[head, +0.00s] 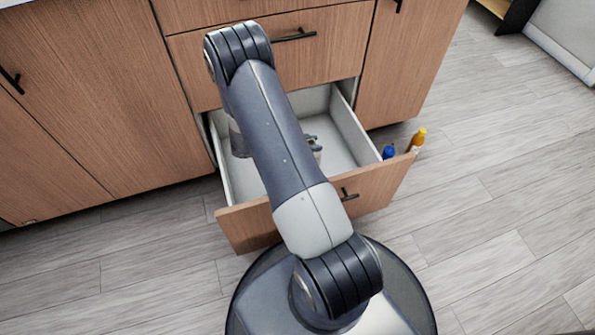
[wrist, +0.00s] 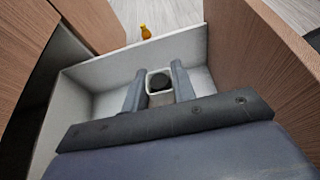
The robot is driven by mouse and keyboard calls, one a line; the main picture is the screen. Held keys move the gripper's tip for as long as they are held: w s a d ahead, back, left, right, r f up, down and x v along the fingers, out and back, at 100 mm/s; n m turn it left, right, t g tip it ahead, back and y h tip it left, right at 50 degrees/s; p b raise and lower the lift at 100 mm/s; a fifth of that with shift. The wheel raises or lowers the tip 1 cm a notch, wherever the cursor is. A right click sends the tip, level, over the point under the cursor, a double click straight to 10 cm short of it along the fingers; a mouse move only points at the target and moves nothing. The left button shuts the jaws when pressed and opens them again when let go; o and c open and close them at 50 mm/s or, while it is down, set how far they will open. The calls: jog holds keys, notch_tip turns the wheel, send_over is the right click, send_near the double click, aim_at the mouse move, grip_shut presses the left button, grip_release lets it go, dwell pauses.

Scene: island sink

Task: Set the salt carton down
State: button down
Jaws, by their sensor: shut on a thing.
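The salt carton (wrist: 152,98) is pale with a dark round top, seen from above in the wrist view. My gripper (wrist: 158,72) has one finger on each side of it and is shut on it. In the head view my gripper (head: 314,146) is mostly hidden behind my arm, low inside the open drawer (head: 350,128). The carton cannot be made out there. Whether its base touches the drawer floor is hidden.
The drawer's pale walls and wooden front (head: 385,190) surround my gripper. A blue-capped item (head: 388,153) and a yellow-topped bottle (head: 416,140) show by the drawer's right front corner. The yellow one also shows in the wrist view (wrist: 145,32). Wooden cabinets (head: 90,90) stand behind.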

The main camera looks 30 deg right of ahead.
jog(key=f+b, duration=0.4)
jog(key=f, duration=0.1)
jog(key=shift+d, duration=0.2)
notch_tip(320, 180, down, 10)
jog(key=b, duration=0.5)
jog(key=c, duration=1.2)
grip_release()
jog(key=shift+o, duration=0.2)
jog(key=shift+r, duration=0.1)
jog(key=p+v, duration=0.4)
jog(key=v, duration=0.8)
jog(key=shift+s, duration=0.1)
